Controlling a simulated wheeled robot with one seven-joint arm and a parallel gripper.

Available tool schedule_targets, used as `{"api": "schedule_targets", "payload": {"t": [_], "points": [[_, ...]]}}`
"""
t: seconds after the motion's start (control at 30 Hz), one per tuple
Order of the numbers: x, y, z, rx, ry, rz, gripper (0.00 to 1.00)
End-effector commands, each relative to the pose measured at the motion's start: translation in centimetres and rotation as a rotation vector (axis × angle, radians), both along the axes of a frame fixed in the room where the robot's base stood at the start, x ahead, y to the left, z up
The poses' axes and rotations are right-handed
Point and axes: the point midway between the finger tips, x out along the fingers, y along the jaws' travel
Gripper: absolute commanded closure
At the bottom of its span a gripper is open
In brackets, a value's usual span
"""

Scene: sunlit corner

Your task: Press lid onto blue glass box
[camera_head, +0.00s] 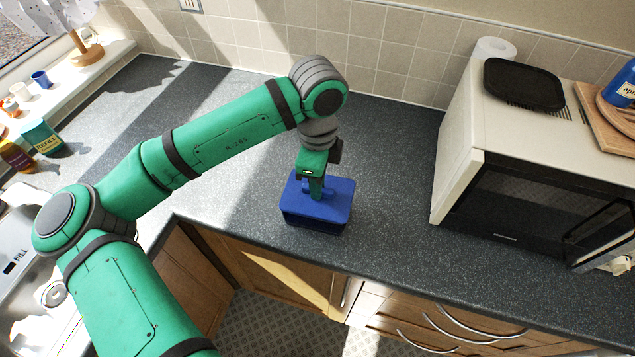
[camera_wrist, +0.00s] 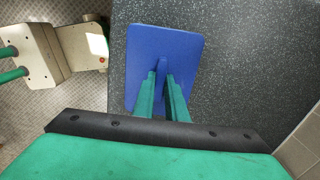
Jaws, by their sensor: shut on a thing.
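The blue lid (camera_head: 337,191) is a flat rounded rectangle with an upright handle. It lies over the blue glass box (camera_head: 315,221), whose darker walls show below the lid's front edge on the counter. In the wrist view the lid (camera_wrist: 185,45) fills the upper middle and hides the box beneath. My gripper (camera_head: 316,190) points down from above. It also shows in the wrist view (camera_wrist: 163,78), with its green fingers shut on the lid's handle. Whether the lid is fully seated on the box I cannot tell.
The dark speckled counter (camera_head: 395,180) is clear around the box. A microwave (camera_head: 465,165) stands to the right with a black tray (camera_head: 523,84) on top. The counter's front edge is close in front of the box. A tiled wall (camera_head: 400,50) runs behind.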

Motion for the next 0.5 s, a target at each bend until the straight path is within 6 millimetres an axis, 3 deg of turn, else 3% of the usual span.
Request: {"api": "schedule_targets", "payload": {"t": [0.5], "points": [[-0.02, -0.03, -0.3, -0.001, 0.0, 0.0, 1.0]]}}
